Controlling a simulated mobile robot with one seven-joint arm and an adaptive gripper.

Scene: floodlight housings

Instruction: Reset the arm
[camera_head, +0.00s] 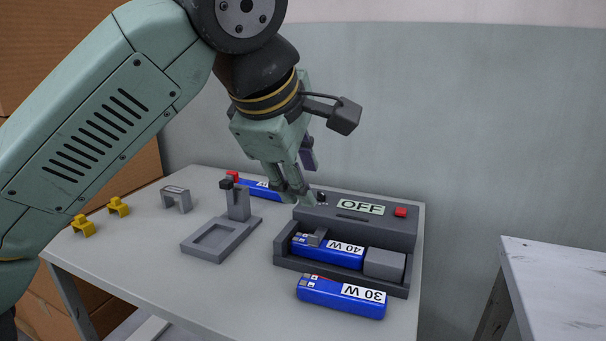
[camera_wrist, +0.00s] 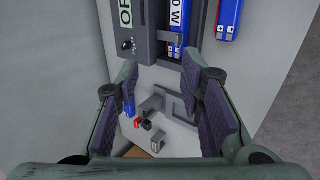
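My gripper (camera_head: 297,185) hangs above the back of the grey table, fingers pointing down, near the left end of the grey box marked OFF (camera_head: 372,207). In the wrist view my gripper (camera_wrist: 166,95) has its two padded fingers wide apart with nothing held between them. Only table and objects well below show through the gap. My arm reaches in from the left and hides part of the table's left side.
The box's tray holds a blue 40 W block (camera_head: 328,251) and a grey block (camera_head: 384,264). A blue 30 W block (camera_head: 341,296) lies in front. A grey fixture (camera_head: 221,238), grey bracket (camera_head: 176,198), yellow pieces (camera_head: 83,226) and another blue block (camera_head: 262,190) stand left. Another table (camera_head: 560,285) is right.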

